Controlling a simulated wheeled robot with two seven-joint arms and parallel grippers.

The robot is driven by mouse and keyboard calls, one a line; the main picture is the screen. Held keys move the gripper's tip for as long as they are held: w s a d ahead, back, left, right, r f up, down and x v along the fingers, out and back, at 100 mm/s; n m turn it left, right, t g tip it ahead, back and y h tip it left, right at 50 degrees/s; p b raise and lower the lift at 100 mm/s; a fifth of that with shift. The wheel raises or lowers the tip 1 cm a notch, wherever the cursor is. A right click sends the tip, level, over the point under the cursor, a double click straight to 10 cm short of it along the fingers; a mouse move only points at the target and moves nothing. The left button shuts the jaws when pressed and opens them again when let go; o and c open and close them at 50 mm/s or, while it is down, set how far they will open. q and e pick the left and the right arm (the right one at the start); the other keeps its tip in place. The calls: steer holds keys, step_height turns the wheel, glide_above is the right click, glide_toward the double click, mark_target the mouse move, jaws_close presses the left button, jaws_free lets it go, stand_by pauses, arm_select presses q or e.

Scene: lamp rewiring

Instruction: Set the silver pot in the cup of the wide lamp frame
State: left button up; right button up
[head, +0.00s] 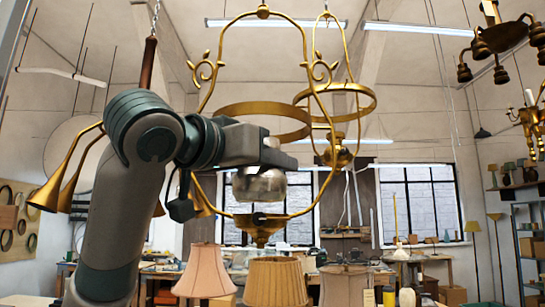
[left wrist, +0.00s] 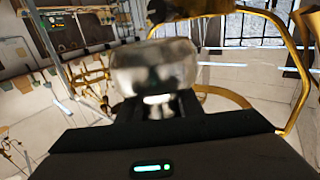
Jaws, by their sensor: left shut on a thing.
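The silver pot (head: 260,187) is a shiny rounded vessel. My left gripper (head: 268,160) is shut on it, around its upper part. In the head view the pot appears inside the wide lamp frame (head: 262,112), a hanging brass frame with a ring and scrolls. The frame's cup (head: 261,228) is at its bottom, below the pot, with a visible gap between them. The left wrist view shows the pot (left wrist: 155,68) in front of my left gripper (left wrist: 158,108), with brass parts of a frame (left wrist: 290,70) around it. My right gripper is not in view.
A narrower brass frame (head: 340,92) hangs behind and to the right. Brass horn-shaped fittings (head: 66,180) hang at left, close to my left arm. Lampshades (head: 276,282) stand low in front. A brass chandelier (head: 505,38) hangs at upper right.

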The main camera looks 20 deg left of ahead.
arm_select(q)
steer(key=shift+w+a+f+p, duration=0.45)
steer(key=shift+w+a+f, duration=0.1)
steer(key=shift+w, duration=1.4)
steer(key=shift+w+a+f+p, duration=0.5)
steer(key=shift+w+a, duration=0.1)
steer(key=shift+w, duration=1.4)
steer(key=shift+w+a+f+p, duration=0.4)
steer(key=shift+w+a+f, duration=0.15)
steer(key=shift+w, duration=1.4)
steer(key=shift+f, duration=0.25)
steer(key=o, duration=1.4)
steer(key=shift+c, duration=0.2)
steer(key=shift+s+b, duration=0.1)
steer(key=shift+b, duration=0.2)
